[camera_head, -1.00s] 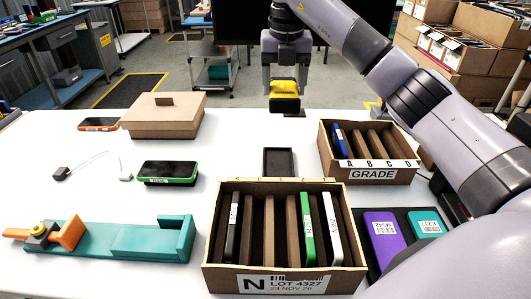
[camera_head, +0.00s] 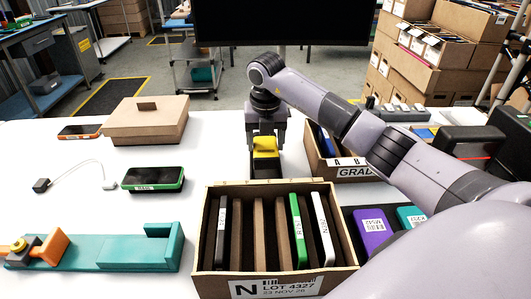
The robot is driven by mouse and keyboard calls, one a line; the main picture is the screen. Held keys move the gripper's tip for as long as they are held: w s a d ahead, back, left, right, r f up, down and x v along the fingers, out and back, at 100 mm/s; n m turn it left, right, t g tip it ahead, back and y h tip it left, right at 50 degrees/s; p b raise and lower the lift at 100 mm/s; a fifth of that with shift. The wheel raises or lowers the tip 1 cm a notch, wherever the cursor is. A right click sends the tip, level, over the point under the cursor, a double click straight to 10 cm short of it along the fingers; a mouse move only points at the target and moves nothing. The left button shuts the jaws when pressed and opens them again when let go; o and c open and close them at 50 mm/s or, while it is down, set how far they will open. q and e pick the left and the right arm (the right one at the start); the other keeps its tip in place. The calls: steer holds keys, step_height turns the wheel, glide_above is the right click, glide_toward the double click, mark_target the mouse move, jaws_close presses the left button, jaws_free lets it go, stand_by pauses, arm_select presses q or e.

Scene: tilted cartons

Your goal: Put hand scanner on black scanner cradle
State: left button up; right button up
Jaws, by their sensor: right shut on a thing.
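The hand scanner (camera_head: 265,146), yellow on top with a dark lower part, is between the fingers of my right gripper (camera_head: 266,139). That gripper is shut on it and points down. The black scanner cradle (camera_head: 266,172) is directly below the scanner, on the white table behind the LOT 4327 carton. The scanner hides most of the cradle. I cannot tell whether the two touch. My left gripper is not in view.
The LOT 4327 carton (camera_head: 275,278) with upright devices stands in front. The GRADE carton (camera_head: 352,173) is right, partly behind my right arm. A green-cased phone (camera_head: 153,179), a lidded cardboard box (camera_head: 146,122) and a teal fixture (camera_head: 125,251) are left.

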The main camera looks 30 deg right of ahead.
mark_target(266, 148)
steer(key=shift+f, duration=2.1)
steer(key=shift+f, duration=0.15)
steer(key=o, duration=0.9)
steer(key=shift+o, duration=0.2)
steer(key=r, duration=0.4)
steer(key=s+r, duration=0.1)
steer(key=r, duration=0.3)
steer(key=r+b, duration=0.1)
steer(key=r, duration=0.3)
steer(key=shift+s+a+r, duration=0.1)
steer(key=shift+s+a, duration=0.05)
steer(key=shift+a, duration=0.25)
steer(key=shift+s, duration=0.1)
